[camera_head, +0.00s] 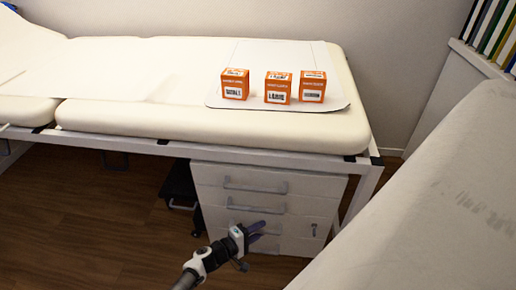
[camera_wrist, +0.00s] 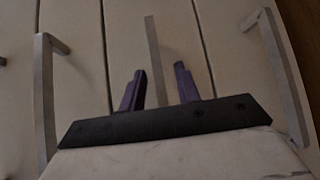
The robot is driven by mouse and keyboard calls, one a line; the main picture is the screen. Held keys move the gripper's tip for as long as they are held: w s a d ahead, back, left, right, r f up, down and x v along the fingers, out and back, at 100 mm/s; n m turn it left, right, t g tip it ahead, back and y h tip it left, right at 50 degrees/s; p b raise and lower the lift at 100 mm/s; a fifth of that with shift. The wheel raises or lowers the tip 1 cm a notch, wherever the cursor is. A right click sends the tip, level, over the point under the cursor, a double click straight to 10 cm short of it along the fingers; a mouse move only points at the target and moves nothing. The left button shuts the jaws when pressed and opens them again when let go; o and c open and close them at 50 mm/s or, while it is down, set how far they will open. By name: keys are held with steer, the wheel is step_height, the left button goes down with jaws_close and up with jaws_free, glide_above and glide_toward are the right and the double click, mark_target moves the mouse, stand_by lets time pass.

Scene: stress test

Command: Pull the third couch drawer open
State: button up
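The white drawer cabinet (camera_head: 298,200) stands under the couch, with several drawers stacked one above another. The top handle (camera_head: 255,186) and the second handle (camera_head: 256,207) show clearly in the head view. The third handle (camera_head: 276,229) is partly hidden behind my gripper (camera_head: 263,231), which is at its height. In the wrist view, my gripper (camera_wrist: 159,83) is open, with its two purple fingers apart. A grey handle bar (camera_wrist: 153,50) runs between them; whether they touch it, I cannot tell. The drawer fronts look closed.
Neighbouring handles show left (camera_wrist: 46,100) and right (camera_wrist: 283,75) of my fingers in the wrist view. The cream couch (camera_head: 215,122) overhangs the cabinet and carries several orange boxes (camera_head: 278,88). A pale surface (camera_head: 430,200) fills the right foreground. Wooden floor (camera_head: 90,220) is clear at left.

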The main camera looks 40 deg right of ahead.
steer(key=shift+c, duration=0.3)
jaws_close()
steer(key=shift+a, duration=0.1)
